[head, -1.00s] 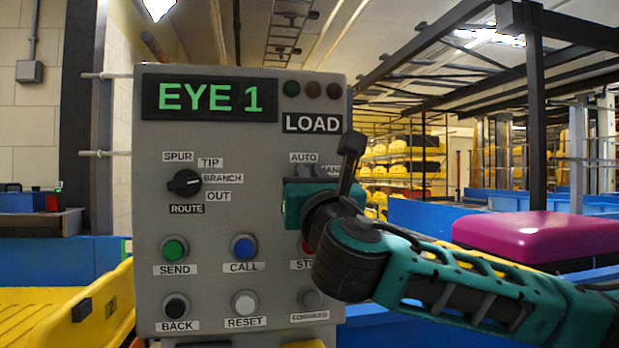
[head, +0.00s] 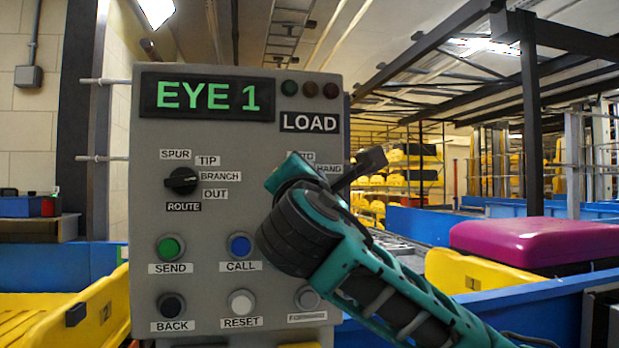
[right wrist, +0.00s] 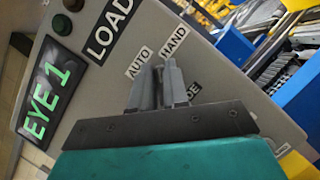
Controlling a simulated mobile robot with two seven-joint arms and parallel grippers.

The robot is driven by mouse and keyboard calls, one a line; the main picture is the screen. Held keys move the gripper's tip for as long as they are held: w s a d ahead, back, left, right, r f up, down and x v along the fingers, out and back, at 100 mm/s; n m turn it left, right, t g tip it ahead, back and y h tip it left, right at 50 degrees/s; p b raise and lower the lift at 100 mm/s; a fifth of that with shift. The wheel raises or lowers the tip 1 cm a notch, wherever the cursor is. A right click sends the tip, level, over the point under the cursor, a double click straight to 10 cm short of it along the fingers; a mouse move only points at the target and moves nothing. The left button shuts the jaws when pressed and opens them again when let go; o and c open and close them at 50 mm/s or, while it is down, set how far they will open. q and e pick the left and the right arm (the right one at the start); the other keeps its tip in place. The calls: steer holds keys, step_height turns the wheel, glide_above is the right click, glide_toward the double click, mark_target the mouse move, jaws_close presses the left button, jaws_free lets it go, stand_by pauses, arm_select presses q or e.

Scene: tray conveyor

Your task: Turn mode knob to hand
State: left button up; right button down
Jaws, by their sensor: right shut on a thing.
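The grey control panel (head: 215,130) faces me in the head view, with an "EYE 1" display at its top. The mode knob is hidden between the fingers of my right gripper (right wrist: 159,85), which is shut on it. In the right wrist view the AUTO label (right wrist: 139,62) lies just beyond the left finger and the HAND label (right wrist: 174,41) beyond the right one. The MODE label (right wrist: 190,87) is partly covered. My left gripper is not in view.
The route knob (head: 181,181) is left of my gripper. Below are green (head: 169,248), blue (head: 240,245), black (head: 171,305) and white (head: 240,302) buttons. A magenta case (head: 540,241) and yellow trays are at right.

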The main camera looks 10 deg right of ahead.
steer(key=m+g+h, duration=0.1)
steer(key=m, duration=0.2)
steer(key=shift+f+m, duration=0.15)
steer(key=shift+m, duration=0.25)
steer(key=shift+d, duration=0.1)
steer(key=c, duration=1.1)
jaws_free()
steer(key=v, duration=0.6)
steer(key=b+v, duration=0.1)
steer(key=v, duration=0.6)
steer(key=shift+r, duration=0.25)
